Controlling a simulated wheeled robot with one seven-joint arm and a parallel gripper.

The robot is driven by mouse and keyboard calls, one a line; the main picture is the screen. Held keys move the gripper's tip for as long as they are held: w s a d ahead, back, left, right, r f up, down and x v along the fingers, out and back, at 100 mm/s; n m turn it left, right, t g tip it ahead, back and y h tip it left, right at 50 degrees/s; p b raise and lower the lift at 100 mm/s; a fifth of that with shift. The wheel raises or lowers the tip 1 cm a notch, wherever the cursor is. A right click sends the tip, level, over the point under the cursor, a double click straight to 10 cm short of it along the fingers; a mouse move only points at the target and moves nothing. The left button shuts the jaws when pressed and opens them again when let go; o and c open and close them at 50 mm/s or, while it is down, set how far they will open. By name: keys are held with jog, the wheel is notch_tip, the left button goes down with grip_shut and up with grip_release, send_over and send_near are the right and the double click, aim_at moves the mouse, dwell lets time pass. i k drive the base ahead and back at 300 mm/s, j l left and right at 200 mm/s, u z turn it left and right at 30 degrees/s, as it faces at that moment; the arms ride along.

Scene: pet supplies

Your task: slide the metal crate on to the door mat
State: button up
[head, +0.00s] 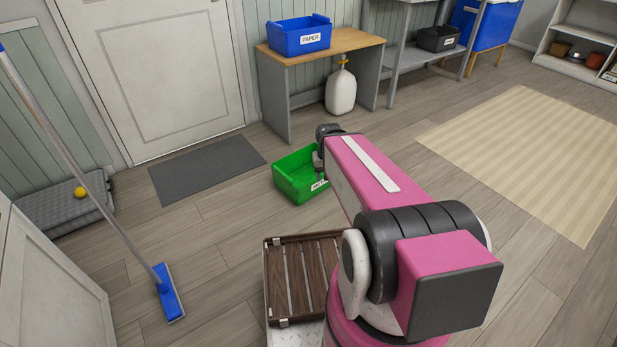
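A green open-topped crate (292,188) stands on the wood floor in the middle of the head view. A white label on its near side is partly hidden by my arm, and I cannot read it. The dark grey door mat (205,168) lies flat in front of the white door, left of the crate. Bare floor shows between them. My gripper (318,164) is at the crate's right side, partly hidden behind my pink arm. I cannot tell whether it touches the crate or whether its fingers are open.
A wooden table with a blue PAPER bin (300,36) on top and a white jug (341,90) beneath stands behind the crate. A striped rug (530,150) lies at right.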

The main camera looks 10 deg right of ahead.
aim_at(294, 175)
jog(key=i+j+z, duration=0.3)
jog(key=z, duration=0.15)
jog(key=i+j+z, duration=0.2)
jog(key=j+z, duration=0.2)
jog(key=j, duration=0.15)
